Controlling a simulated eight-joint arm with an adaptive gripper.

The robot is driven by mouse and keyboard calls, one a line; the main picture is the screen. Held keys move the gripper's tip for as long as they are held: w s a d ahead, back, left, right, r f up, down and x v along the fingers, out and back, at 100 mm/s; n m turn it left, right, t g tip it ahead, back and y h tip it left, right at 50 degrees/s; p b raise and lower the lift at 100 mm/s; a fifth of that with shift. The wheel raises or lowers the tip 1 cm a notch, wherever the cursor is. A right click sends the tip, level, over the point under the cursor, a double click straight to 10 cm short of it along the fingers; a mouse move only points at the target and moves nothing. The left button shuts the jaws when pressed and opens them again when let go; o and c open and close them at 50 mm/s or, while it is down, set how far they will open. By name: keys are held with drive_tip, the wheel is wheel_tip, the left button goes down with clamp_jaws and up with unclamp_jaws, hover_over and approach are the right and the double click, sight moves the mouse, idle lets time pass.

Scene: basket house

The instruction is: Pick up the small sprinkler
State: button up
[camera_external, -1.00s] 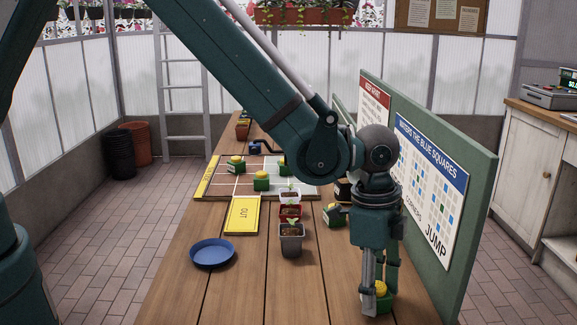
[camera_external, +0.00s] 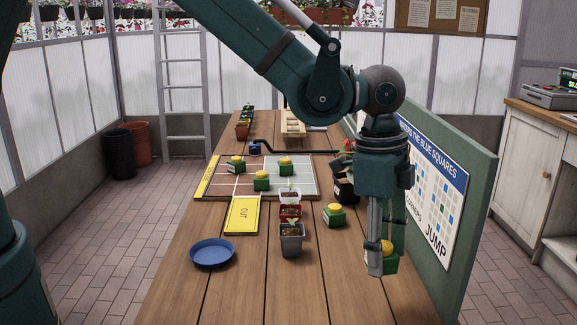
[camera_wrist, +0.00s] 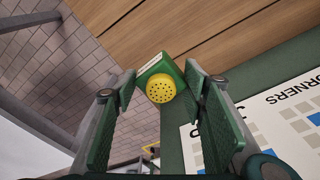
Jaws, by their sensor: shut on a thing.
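The small sprinkler (camera_wrist: 160,88) is a green block with a round yellow perforated head. My gripper (camera_wrist: 168,92) is shut on it, with one finger pad on each side of the green body. In the external view the sprinkler (camera_external: 387,250) shows partly behind a finger of my gripper (camera_external: 384,268), raised above the table's right side near the green board. Similar green blocks with yellow tops stand on the table: one (camera_external: 334,215) left of my gripper, and others on the grid board, such as this sprinkler (camera_external: 262,181).
The green upright board (camera_external: 478,200) stands close to the right of my gripper. Potted seedlings (camera_external: 291,240), a blue dish (camera_external: 212,252), a yellow OUT card (camera_external: 242,215) and the grid board (camera_external: 215,187) lie to the left. The table's near middle (camera_external: 300,295) is clear.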

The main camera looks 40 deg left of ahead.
drive_tip(key=shift+w, duration=0.1)
idle(0.8)
drive_tip(key=w+a+n+t, duration=0.1)
drive_tip(key=w+a+n, duration=0.3)
drive_tip(key=w+a, duration=1.15)
drive_tip(key=w+a+n, duration=0.5)
drive_tip(key=w+a, duration=0.7)
drive_tip(key=a, duration=0.6)
drive_tip(key=w+a+n, duration=0.2)
drive_tip(key=w+a, duration=0.1)
drive_tip(key=a, duration=1.1)
drive_tip(key=w+a+r+n+y, duration=0.1)
drive_tip(key=w+a+n, duration=0.1)
drive_tip(key=a, duration=1.1)
drive_tip(key=w+a+n+p, duration=0.1)
drive_tip(key=w+a+n, duration=0.2)
drive_tip(key=a, duration=1.1)
drive_tip(key=shift+w+a+r+n, duration=0.25)
drive_tip(key=shift+w+a+n, duration=0.05)
drive_tip(key=shift+a, duration=0.05)
drive_tip(key=shift+f, duration=3.15)
drive_tip(key=shift+f+b, duration=0.3)
drive_tip(key=shift+f, duration=1.55)
